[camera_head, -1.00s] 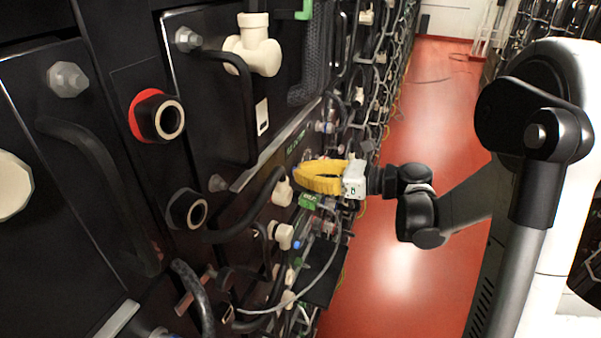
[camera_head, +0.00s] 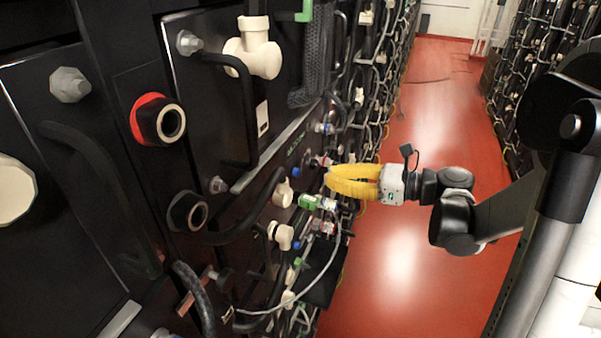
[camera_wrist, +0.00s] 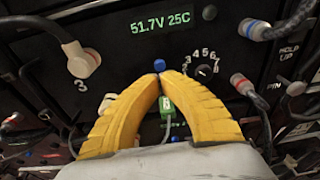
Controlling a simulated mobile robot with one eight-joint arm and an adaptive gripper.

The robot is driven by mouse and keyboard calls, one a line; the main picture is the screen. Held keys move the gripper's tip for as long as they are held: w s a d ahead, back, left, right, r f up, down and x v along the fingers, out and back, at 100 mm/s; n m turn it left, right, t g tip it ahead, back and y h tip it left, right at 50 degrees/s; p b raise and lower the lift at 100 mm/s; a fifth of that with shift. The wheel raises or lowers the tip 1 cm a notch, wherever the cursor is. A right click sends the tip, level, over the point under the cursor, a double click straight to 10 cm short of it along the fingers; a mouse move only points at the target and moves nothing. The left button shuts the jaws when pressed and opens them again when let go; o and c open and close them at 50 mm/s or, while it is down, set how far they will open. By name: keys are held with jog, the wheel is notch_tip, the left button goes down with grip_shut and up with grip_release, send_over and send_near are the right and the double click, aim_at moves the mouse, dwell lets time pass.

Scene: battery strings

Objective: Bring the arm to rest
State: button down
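My gripper (camera_head: 331,180) hangs in the aisle just right of the battery rack (camera_head: 207,95), with its yellow fingers pointing left towards the rack face. In the wrist view, the two fingers of my gripper (camera_wrist: 160,77) arch inward and their tips come together, with nothing held between them. A blue knob (camera_wrist: 159,65) shows just beyond the tips. A green connector (camera_wrist: 167,105) with a grey cable shows through the gap between the fingers, behind them.
The panel display (camera_wrist: 163,21) reads 51.7V 25C. A numbered dial (camera_wrist: 203,70) and several cable plugs, such as a cream one (camera_wrist: 80,60), stick out of the panel.

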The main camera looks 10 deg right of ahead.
jog(key=shift+s+d, duration=0.1)
jog(key=shift+d, duration=0.05)
jog(key=s+a+f+n+g+h, duration=0.3)
jog(key=s+a+n+h, duration=0.4)
jog(key=n, duration=0.3)
jog(key=s+d+n+h, duration=0.4)
jog(key=s+n+h, duration=0.2)
jog(key=s+n, duration=0.5)
jog(key=shift+f+n+t, duration=0.3)
jog(key=shift+f+n, duration=0.1)
jog(key=shift+n, duration=1.7)
dwell(1.2)
